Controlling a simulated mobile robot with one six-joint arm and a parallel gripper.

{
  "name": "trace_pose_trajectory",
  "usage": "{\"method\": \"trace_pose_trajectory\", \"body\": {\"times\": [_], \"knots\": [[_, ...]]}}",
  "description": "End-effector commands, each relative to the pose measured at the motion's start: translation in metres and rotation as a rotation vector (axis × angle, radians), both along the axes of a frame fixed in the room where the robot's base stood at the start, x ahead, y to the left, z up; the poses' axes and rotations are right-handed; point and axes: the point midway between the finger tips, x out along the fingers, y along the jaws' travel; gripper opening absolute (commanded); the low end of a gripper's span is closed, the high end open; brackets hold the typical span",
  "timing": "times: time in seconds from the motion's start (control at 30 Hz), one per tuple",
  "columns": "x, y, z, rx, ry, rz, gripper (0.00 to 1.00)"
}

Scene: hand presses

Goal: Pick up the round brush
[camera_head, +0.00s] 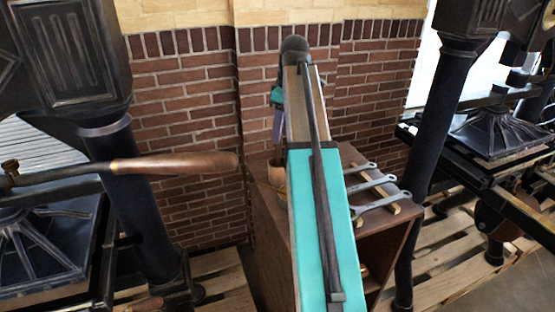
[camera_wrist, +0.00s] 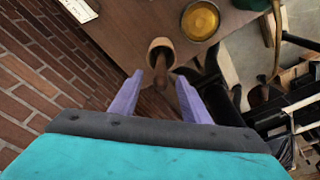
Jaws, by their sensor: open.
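What looks like the round brush stands on the brown cabinet top (camera_head: 262,190). In the wrist view the brush (camera_wrist: 158,45) has a pale round rim and a dark brown, handle-like part reaching toward my fingers. In the head view its tan lower part (camera_head: 277,174) shows left of my arm, which hides some of it. My gripper (camera_wrist: 171,79) is open, with its two purple fingers apart. The dark part shows between the fingertips, and I cannot tell whether they touch it. In the head view my gripper (camera_head: 277,138) is above the tan part.
A round dish with yellow contents (camera_wrist: 200,20) stands beside the brush. Several metal wrenches (camera_head: 378,188) lie on the cabinet's right side. Hand presses stand left (camera_head: 130,190) and right (camera_head: 432,130), and a brick wall (camera_head: 185,110) is behind.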

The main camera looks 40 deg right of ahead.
Motion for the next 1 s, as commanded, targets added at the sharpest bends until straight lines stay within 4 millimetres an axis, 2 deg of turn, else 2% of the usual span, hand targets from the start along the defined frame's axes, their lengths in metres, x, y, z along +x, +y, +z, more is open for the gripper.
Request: {"method": "trace_pose_trajectory", "body": {"times": [0.2,0.73,1.0], "knots": [[0.001,0.001,-0.017,-0.001,0.001,0.000,0.43],[0.003,0.001,-0.021,-0.001,0.000,-0.001,0.43],[0.007,0.006,-0.039,0.000,0.000,-0.001,0.43]]}}
